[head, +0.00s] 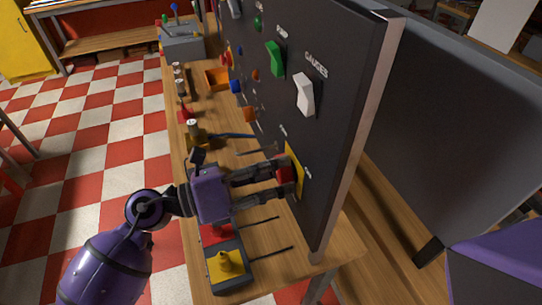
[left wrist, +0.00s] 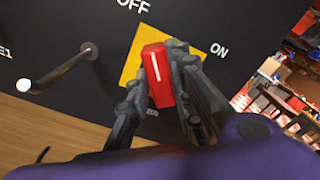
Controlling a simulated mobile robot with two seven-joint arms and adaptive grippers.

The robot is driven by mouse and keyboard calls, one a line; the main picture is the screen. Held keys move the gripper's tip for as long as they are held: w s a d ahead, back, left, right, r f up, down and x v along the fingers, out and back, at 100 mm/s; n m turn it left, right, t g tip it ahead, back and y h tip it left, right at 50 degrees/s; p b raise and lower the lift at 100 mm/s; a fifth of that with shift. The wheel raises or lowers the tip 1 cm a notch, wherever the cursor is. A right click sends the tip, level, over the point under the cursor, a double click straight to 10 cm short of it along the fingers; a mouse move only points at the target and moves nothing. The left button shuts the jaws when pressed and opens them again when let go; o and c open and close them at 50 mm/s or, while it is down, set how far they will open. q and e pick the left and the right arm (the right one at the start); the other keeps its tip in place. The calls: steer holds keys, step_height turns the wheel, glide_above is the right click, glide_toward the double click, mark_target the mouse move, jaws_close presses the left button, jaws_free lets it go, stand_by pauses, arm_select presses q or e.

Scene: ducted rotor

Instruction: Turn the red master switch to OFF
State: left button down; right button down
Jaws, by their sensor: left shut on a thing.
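The red master switch (left wrist: 157,76) is a red knob with a white line, on a yellow plate (left wrist: 190,38) on the dark panel (head: 335,120). In the left wrist view, OFF is printed above the plate and ON to its right. My right gripper is not in view.
The panel stands on a wooden table (head: 345,248), with green (head: 275,59) and white (head: 305,94) rocker switches above. A metal lever with a white tip (left wrist: 60,67) sticks out left of the knob. A grey box with a yellow part (head: 228,262) lies below my left gripper.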

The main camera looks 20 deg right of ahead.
arm_select(q)
steer(key=shift+n+p, duration=0.45)
steer(key=shift+n, duration=0.35)
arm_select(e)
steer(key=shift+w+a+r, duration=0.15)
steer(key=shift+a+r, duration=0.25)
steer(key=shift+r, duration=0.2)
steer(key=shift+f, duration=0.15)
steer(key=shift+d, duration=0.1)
arm_select(q)
steer(key=c, duration=1.6)
jaws_free()
steer(key=shift+o, duration=0.2)
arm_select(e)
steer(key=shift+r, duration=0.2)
